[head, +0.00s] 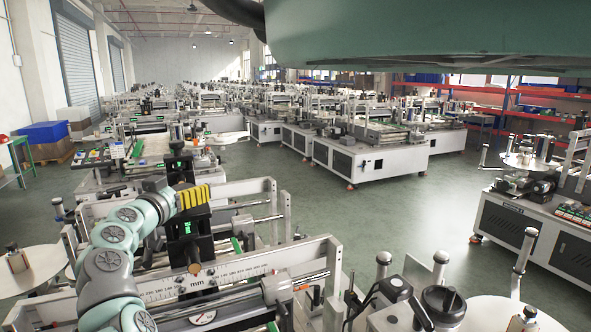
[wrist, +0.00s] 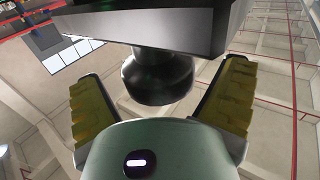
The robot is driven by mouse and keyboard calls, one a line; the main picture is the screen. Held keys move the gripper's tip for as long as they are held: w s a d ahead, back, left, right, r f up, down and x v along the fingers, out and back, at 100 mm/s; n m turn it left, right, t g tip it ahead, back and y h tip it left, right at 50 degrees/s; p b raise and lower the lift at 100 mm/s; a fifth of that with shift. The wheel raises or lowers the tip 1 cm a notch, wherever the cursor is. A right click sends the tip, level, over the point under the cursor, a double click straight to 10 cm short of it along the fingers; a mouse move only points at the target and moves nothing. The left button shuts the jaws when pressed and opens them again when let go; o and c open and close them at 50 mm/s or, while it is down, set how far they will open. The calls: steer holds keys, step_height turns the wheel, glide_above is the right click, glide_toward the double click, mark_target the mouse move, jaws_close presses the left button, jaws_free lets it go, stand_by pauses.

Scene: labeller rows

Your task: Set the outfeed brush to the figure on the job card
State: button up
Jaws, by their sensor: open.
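My gripper (head: 194,197) reaches from the left to a black unit (head: 186,250) on the near labeller, with its yellow pads at the unit's upper part. A small green display (head: 187,228) glows on the unit; I cannot read its digits. In the wrist view a round black knob (wrist: 157,78) hangs below a dark housing (wrist: 150,25). The open gripper's yellow pads (wrist: 158,95) stand on either side of the knob, with gaps visible. I cannot make out a job card or tell which part is the outfeed brush.
Upright rollers (head: 438,268) and a dark round-topped part (head: 443,303) stand at right. Open green floor (head: 400,215) lies between the machine rows.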

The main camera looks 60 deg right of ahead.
steer(key=c, duration=1.2)
steer(key=shift+s+d+f+n+t+y, duration=0.15)
steer(key=shift+n+t+y, duration=0.35)
steer(key=shift+t, duration=0.4)
steer(key=shift+n+t+y, duration=0.3)
steer(key=shift+n+t, duration=0.2)
steer(key=o, duration=1.2)
steer(key=shift+a, duration=0.25)
steer(key=v, duration=1.1)
steer(key=shift+a, duration=0.3)
